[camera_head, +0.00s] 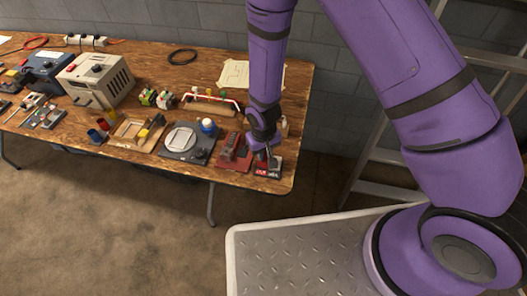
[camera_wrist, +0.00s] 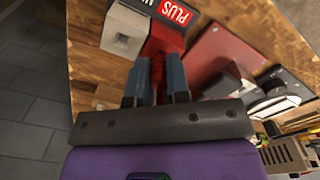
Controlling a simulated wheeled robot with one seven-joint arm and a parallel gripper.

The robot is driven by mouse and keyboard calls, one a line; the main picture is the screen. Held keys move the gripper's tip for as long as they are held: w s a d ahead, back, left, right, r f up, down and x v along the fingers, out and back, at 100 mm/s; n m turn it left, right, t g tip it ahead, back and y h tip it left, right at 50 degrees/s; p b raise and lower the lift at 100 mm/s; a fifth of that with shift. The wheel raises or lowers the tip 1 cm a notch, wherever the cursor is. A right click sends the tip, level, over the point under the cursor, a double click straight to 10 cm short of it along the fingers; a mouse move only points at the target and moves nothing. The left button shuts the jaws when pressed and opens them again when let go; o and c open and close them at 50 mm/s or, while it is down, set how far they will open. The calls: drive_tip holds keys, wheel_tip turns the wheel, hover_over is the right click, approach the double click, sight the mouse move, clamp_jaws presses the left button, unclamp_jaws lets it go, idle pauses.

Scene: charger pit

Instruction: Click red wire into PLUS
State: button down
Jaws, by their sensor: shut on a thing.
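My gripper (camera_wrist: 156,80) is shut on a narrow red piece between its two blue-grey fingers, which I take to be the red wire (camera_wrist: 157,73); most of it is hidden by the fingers. Just beyond the fingertips is a red block (camera_wrist: 166,39) with a red and white PLUS label (camera_wrist: 175,11) and a grey-white part beside it. In the head view my gripper (camera_head: 266,157) is over this PLUS block (camera_head: 264,173) near the table's right front corner. I cannot tell whether the wire touches it.
A dark red plate with a block (camera_head: 234,153) stands just left of the PLUS block. Further left are a grey plate device (camera_head: 183,141), a wooden fixture (camera_head: 138,133) and a rack (camera_head: 210,103) behind. The wooden table's (camera_head: 285,100) right edge is close to my gripper.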

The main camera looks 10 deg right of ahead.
drive_tip(key=shift+f, duration=0.2)
idle(0.7)
idle(0.7)
drive_tip(key=c, duration=1)
unclamp_jaws()
drive_tip(key=shift+r, duration=0.15)
drive_tip(key=shift+r, duration=3.35)
